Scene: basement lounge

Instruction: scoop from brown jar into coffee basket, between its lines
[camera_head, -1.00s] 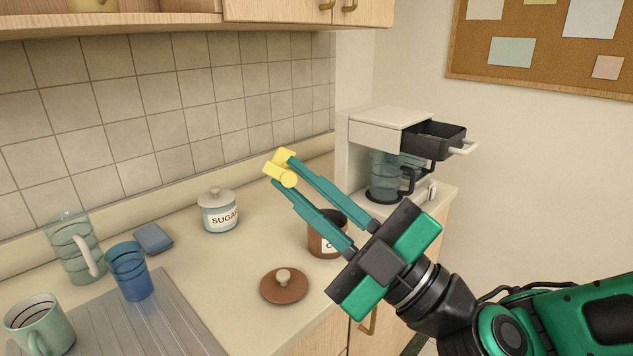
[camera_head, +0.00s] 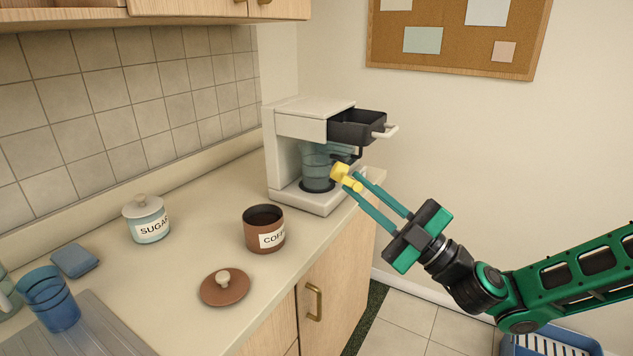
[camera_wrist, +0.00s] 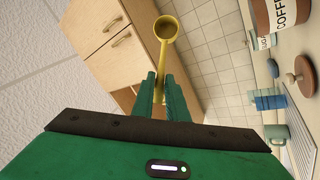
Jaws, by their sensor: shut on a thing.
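My gripper (camera_head: 358,183) is shut on a yellow scoop (camera_head: 345,176), in front of the coffee machine and below its basket. In the wrist view the scoop (camera_wrist: 165,29) sticks out beyond the fingertips; I cannot tell what its bowl holds. The brown jar (camera_head: 251,239), labelled COFFEE, stands open on the counter to the left of the scoop, with dark contents. It also shows in the wrist view (camera_wrist: 267,18). The black coffee basket (camera_head: 345,131) is pulled out to the right from the machine's top; its lines cannot be made out.
The white coffee machine (camera_head: 300,128) holds a glass carafe (camera_head: 316,167) under the basket. The brown lid (camera_head: 224,288) lies on the counter before the jar. A sugar jar (camera_head: 148,222), blue sponge (camera_head: 75,260) and blue cup (camera_head: 48,298) are left. Open floor lies right of the counter.

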